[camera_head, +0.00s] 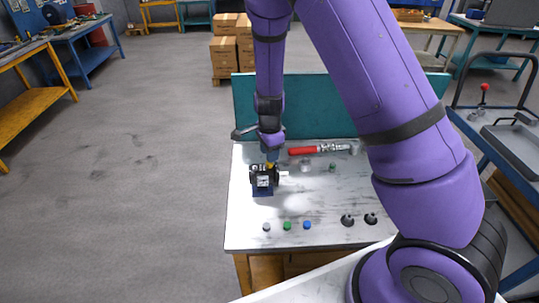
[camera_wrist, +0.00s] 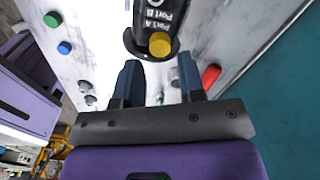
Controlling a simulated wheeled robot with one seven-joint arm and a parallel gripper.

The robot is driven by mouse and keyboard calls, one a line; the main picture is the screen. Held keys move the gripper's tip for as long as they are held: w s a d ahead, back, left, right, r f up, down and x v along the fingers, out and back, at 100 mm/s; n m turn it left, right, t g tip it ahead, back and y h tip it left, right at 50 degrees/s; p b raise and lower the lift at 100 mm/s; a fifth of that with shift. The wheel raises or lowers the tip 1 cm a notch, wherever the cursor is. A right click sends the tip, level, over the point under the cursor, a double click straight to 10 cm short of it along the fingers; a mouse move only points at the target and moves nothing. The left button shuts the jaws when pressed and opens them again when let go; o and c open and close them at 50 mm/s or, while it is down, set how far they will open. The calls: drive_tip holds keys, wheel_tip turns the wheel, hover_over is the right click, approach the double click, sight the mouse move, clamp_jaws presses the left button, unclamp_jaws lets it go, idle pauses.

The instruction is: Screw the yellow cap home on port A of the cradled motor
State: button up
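The black motor (camera_head: 263,178) sits in a blue cradle (camera_head: 262,191) at the left part of the table. In the wrist view the motor (camera_wrist: 141,42) shows "Port A" and "Port B" labels. The yellow cap (camera_wrist: 160,44) is at the Port A end; whether it is seated or tilted cannot be told. It also shows in the head view (camera_head: 271,166), just under my gripper (camera_head: 270,154). In the wrist view my gripper (camera_wrist: 158,64) is open, its two fingers apart with nothing between them. The cap lies just beyond the fingertips, apart from both.
A red-handled wrench (camera_head: 318,149) lies behind the motor. Two dark fittings (camera_head: 359,220) are at the front right. A teal panel (camera_head: 243,105) closes the table's back.

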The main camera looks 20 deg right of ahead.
drive_tip(key=shift+r, duration=0.65)
drive_tip(key=o, duration=0.6)
drive_tip(key=shift+c, duration=0.2)
drive_tip(key=shift+r, duration=2.95)
wheel_tip(320, 180, up, 11)
